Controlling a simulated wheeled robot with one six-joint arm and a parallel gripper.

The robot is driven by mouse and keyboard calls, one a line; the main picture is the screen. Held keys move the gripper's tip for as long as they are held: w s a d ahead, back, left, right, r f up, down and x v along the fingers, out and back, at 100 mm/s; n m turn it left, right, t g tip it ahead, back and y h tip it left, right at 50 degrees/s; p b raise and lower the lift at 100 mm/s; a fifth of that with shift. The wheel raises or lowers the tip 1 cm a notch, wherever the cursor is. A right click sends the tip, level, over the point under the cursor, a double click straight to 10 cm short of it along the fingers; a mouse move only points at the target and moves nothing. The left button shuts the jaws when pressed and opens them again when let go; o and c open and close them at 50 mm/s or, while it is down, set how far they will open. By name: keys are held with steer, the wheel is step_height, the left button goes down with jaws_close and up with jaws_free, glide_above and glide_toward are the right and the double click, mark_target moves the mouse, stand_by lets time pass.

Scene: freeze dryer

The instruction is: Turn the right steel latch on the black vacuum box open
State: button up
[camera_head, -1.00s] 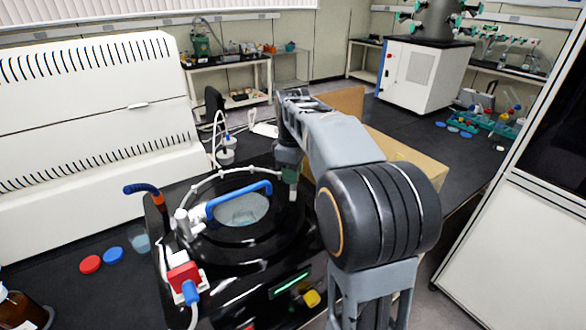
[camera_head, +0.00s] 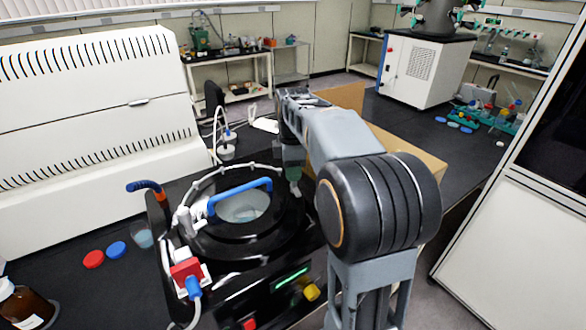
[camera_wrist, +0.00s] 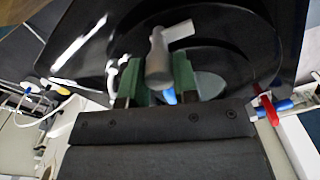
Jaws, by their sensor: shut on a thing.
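The black vacuum box (camera_head: 215,282) stands on the dark bench at the lower middle of the head view. It has a round black lid with a window and a blue handle (camera_head: 240,196). My gripper (camera_head: 292,172) is at the right side of the lid, with its green fingers pointing down. In the wrist view, the right steel latch (camera_wrist: 158,58) sits between the green fingers of my gripper (camera_wrist: 158,80), which is shut on it. The latch's arm points to the upper right there. In the head view my gripper and arm mostly hide this latch.
A red-and-white fitting (camera_head: 187,270) with a blue hose end is on the box's left. Red (camera_head: 93,259) and blue (camera_head: 116,250) caps and a brown bottle (camera_head: 25,305) lie or stand farther left. A cardboard box (camera_head: 405,150) is behind my arm.

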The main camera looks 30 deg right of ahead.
steer(key=shift+f, duration=0.1)
steer(key=o, duration=0.9)
step_height(320, 180, up, 14)
steer(key=shift+f+p, duration=0.1)
steer(key=shift+p, duration=0.35)
steer(key=shift+a, duration=0.1)
steer(key=s+a+f+m+t, duration=0.1)
steer(key=s+a+f+m, duration=0.2)
steer(key=s+f+m, duration=0.1)
steer(key=s+a+f+m+t, duration=0.2)
steer(key=s+a+f+m, duration=0.1)
steer(key=s+f+m, duration=0.2)
steer(key=s+a+f+m+t, duration=0.1)
steer(key=s+a+f+m, duration=0.1)
steer(key=s+f+m, duration=0.3)
steer(key=shift+s+a+f+t, duration=0.2)
steer(key=shift+s+f, duration=0.35)
steer(key=shift+f, duration=0.3)
steer(key=shift+s+a+f+t, duration=0.1)
steer(key=shift+s+a+f, duration=0.1)
steer(key=shift+s+f, duration=0.5)
